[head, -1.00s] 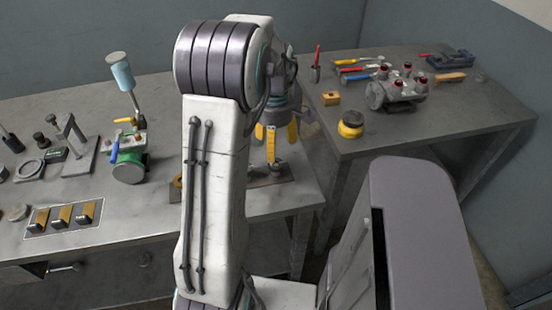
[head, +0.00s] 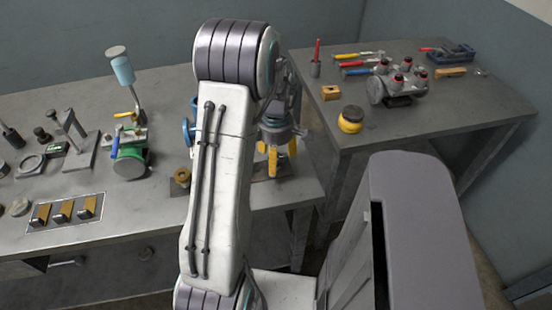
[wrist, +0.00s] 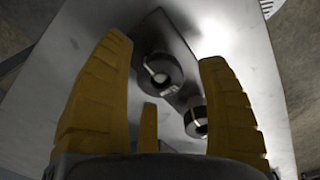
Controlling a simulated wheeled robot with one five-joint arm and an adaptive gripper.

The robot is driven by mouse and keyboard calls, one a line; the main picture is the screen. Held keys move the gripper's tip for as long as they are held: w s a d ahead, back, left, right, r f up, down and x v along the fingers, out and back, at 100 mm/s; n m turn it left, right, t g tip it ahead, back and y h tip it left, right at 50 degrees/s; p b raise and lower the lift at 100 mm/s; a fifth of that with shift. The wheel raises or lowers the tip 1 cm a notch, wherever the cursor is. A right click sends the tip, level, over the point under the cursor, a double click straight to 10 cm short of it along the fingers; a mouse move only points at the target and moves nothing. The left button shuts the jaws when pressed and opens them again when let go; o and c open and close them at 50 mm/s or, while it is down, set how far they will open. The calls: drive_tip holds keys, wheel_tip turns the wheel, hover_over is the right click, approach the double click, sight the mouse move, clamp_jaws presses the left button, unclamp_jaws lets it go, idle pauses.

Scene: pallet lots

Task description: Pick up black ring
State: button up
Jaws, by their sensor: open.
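In the wrist view, a dark ring-shaped part (wrist: 160,70) sits on a dark narrow plate (wrist: 178,38) between my yellow fingers. A second dark round part (wrist: 196,119) with a pale mark stands nearer the right finger. I cannot tell for sure which one is the black ring. My gripper (wrist: 166,55) is open and empty above the plate, with the fingers apart from both parts. In the head view my gripper (head: 278,150) is over the right end of the left bench, and its fingers hide what lies below.
A brass-coloured round part (head: 182,177) sits on the left bench (head: 140,205) beside my arm. A green vise-like device (head: 130,160) stands further left. The right bench (head: 440,110) holds a yellow-black round part (head: 351,119) and a grey valve body (head: 396,86).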

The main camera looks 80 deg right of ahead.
drive_tip(key=shift+c, duration=0.4)
drive_tip(key=c, duration=1)
drive_tip(key=shift+r, duration=0.1)
